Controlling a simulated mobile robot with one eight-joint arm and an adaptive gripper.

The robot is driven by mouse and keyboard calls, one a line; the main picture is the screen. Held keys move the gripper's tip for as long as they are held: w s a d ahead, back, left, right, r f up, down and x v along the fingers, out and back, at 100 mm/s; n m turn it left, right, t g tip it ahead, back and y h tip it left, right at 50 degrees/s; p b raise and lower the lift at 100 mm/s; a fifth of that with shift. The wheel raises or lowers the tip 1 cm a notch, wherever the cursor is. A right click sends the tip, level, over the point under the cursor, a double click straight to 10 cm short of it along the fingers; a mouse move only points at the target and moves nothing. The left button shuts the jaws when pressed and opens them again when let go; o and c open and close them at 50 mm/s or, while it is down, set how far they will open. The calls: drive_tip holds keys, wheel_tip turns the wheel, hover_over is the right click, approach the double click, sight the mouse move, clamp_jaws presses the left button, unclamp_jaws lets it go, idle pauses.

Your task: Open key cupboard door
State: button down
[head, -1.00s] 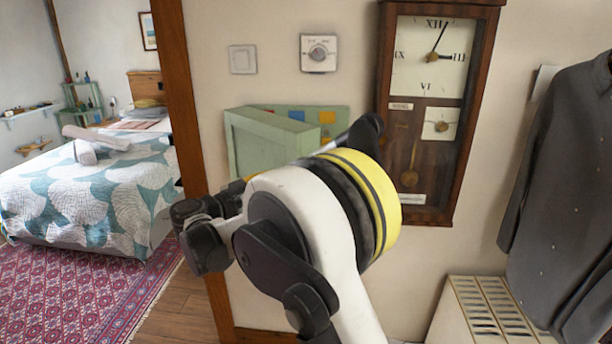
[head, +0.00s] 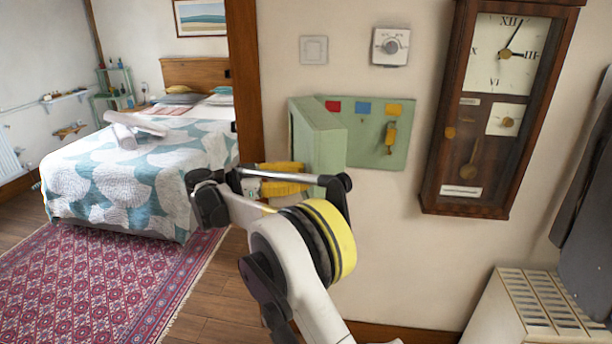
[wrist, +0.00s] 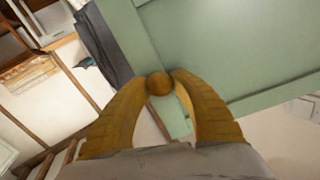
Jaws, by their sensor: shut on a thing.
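The pale green key cupboard hangs on the wall; its back panel (head: 365,150) shows red, blue and yellow patches and a hanging yellow-brown key (head: 390,137). Its door (head: 320,140) stands swung out at the left, well away from the panel. In the wrist view, the door (wrist: 225,50) fills the upper right. My gripper (head: 285,180) is at the door's left side, partly hidden by my arm in the head view. In the wrist view its orange-brown fingers are shut on a round brown knob (wrist: 159,84) on the door.
A tall wooden clock (head: 490,110) hangs right of the cupboard. A thermostat (head: 390,46) and a switch (head: 313,50) are above. A wooden post (head: 246,80) stands left of the door. A bed (head: 140,180) and rug (head: 130,285) lie beyond, with some clear floor.

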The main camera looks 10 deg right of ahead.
sight(311, 138)
drive_tip(key=c, duration=1.1)
unclamp_jaws()
drive_tip(key=shift+o, duration=0.2)
wheel_tip(311, 138, up, 10)
